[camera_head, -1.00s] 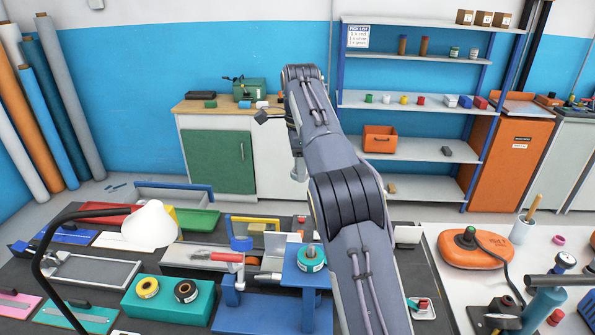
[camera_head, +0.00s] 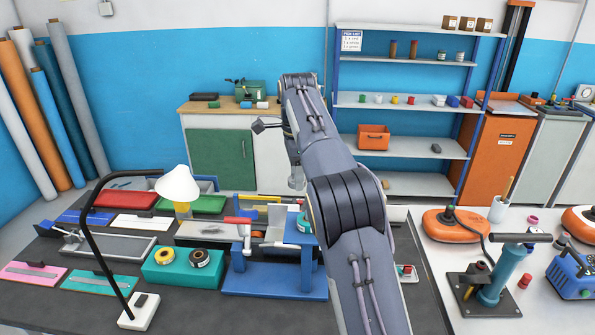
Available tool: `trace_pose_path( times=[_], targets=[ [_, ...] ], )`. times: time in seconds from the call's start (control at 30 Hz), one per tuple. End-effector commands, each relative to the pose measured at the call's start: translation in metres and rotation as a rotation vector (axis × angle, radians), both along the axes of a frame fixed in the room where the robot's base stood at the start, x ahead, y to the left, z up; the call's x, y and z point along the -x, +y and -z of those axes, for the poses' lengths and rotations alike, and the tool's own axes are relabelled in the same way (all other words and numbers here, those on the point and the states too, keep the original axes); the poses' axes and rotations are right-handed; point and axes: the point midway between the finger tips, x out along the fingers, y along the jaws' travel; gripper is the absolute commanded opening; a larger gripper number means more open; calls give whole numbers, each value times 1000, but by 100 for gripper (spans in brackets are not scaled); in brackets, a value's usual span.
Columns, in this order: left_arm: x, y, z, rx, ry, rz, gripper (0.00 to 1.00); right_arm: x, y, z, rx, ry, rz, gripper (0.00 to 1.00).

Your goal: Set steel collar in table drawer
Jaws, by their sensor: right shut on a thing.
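My right arm (camera_head: 345,210) rises from the bottom of the head view and bends down at its far end. Its gripper (camera_head: 296,181) is mostly hidden behind the arm, above the back of the dark worktable (camera_head: 185,305). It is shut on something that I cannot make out. I cannot pick out the steel collar in this view. My left gripper is not in view.
A black lamp (camera_head: 95,215) with a white shade arches over the left of the table. A teal block with tape rolls (camera_head: 182,268) and a blue stand (camera_head: 275,280) stand in front.

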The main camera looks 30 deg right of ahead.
Motion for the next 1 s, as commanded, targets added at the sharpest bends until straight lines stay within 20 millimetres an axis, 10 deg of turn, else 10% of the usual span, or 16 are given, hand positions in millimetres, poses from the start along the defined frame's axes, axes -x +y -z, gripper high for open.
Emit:
trace_pose_path(
  times=[0.57,1.0],
  targets=[
    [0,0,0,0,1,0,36,31,23,65,-4,6,-347,15],
    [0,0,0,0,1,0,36,118,86,253,-3,11,-1368,15]
  ],
)
